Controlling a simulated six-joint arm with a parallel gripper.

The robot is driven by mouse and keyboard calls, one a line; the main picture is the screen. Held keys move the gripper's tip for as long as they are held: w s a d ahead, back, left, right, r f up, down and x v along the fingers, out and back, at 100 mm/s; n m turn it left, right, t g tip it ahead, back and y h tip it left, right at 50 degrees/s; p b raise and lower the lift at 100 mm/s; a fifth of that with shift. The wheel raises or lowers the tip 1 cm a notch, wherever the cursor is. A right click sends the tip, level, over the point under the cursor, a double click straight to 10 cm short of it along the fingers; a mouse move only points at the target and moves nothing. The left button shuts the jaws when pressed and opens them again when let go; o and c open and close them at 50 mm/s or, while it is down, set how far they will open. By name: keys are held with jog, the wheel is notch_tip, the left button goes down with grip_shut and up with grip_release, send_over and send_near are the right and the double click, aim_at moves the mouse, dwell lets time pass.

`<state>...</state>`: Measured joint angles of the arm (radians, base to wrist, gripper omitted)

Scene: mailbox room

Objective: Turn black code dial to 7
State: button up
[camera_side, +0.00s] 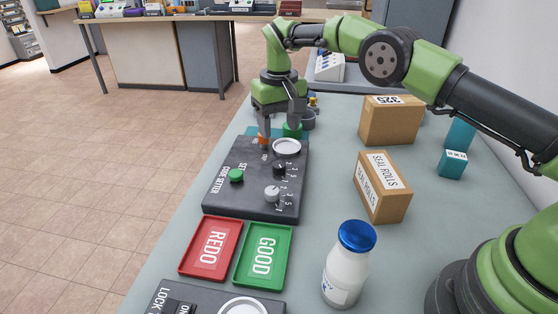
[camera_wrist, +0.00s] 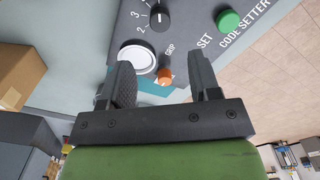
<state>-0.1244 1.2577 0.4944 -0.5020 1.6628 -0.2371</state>
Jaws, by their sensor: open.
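The dark code setter panel (camera_side: 222,199) lies on the table in the side view. Its black dial (camera_side: 279,169) sits beside printed numbers; it also shows at the top of the wrist view (camera_wrist: 160,17), with 2 and 3 to its left. I cannot tell which number it points at. A grey dial (camera_side: 272,193) and a green SET button (camera_side: 236,175) are on the same panel. My gripper (camera_side: 280,128) is open and empty at the panel's far end. In the wrist view its fingers (camera_wrist: 163,68) are either side of a small orange knob (camera_wrist: 165,77), apart from the black dial.
A white round disc (camera_side: 287,146) lies between gripper and black dial. Red REDO (camera_side: 210,248) and green GOOD (camera_side: 263,256) trays lie nearer the camera, with a blue-capped bottle (camera_side: 346,265). Cardboard boxes (camera_side: 381,187) stand right. Table between panel and boxes is clear.

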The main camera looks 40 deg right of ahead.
aim_at(279, 164)
notch_tip(279, 164, down, 10)
jog(key=shift+r, duration=0.1)
dwell(0.4)
jog(key=shift+c, duration=0.5)
jog(key=c, duration=0.8)
jog(key=shift+n, duration=0.8)
jog(key=o, duration=0.9)
